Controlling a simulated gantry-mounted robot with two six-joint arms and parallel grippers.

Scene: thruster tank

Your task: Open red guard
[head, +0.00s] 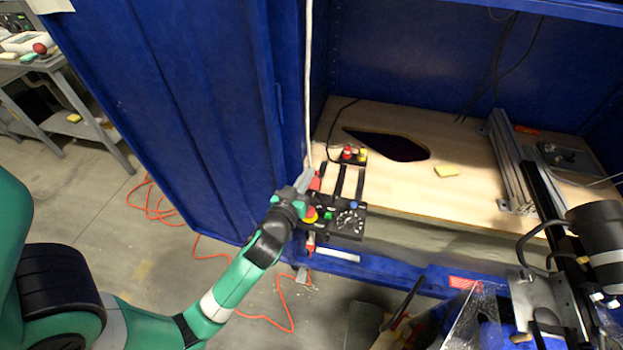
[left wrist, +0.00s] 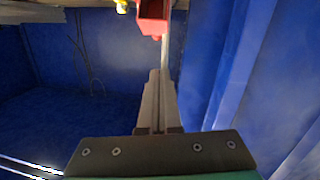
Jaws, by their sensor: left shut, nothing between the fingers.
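The red guard (head: 315,183) is a small red part at the left end of the black control panel's mount, by the cabinet's front edge. It shows larger in the left wrist view (left wrist: 153,17), at the top, just ahead of the fingertips. My left gripper (head: 305,176) is beside the guard on its left; its fingers (left wrist: 158,73) are shut together with nothing between them. A small gap shows between fingertips and guard in the left wrist view. I cannot tell the guard's exact hinge position.
A black control panel (head: 345,220) with coloured buttons and dials sits just right of my left wrist. A blue cabinet door (head: 180,100) rises at left. The wooden shelf (head: 400,190) has free room.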

